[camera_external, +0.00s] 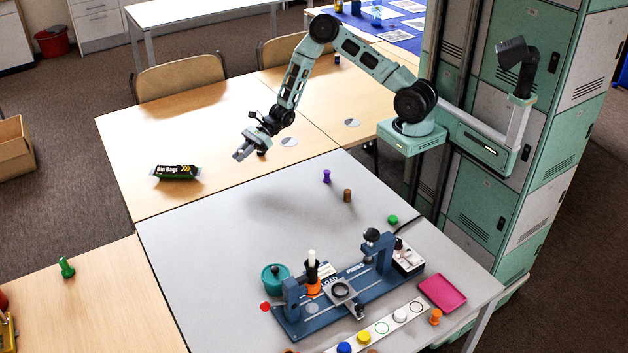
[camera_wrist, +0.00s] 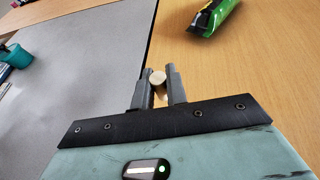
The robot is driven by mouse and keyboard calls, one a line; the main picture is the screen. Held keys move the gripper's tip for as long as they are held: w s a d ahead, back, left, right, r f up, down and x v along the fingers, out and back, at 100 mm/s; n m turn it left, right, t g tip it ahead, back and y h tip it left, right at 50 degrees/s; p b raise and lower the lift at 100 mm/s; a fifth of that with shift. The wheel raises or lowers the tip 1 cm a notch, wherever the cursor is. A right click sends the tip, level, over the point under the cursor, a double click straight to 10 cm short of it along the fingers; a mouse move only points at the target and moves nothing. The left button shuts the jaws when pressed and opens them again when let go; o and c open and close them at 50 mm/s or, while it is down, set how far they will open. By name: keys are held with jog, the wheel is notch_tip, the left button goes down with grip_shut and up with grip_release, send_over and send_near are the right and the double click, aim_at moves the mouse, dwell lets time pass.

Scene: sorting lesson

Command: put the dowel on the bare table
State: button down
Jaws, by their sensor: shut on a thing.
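My gripper (camera_external: 243,155) is shut on the dowel and hangs above the wooden table (camera_external: 215,120), close to its seam with the grey table (camera_external: 215,235). In the wrist view the dowel (camera_wrist: 157,80) shows as a round pale wooden end between the two grey fingers of my gripper (camera_wrist: 160,75). The rest of the dowel is hidden by the fingers, and I cannot make it out clearly in the external view. It appears clear of the tabletop.
A green-and-black bin bags packet (camera_external: 175,172) lies on the wooden table, left of my gripper. The grey table bears a blue press fixture (camera_external: 335,310), a pink tray (camera_external: 442,293), a purple peg (camera_external: 326,176) and a brown cylinder (camera_external: 347,195). Its left part is clear.

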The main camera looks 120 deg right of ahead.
aim_at(243, 171)
jog(key=shift+f, duration=2.25)
jog(key=shift+f, duration=0.15)
jog(key=c, duration=1.4)
grip_release()
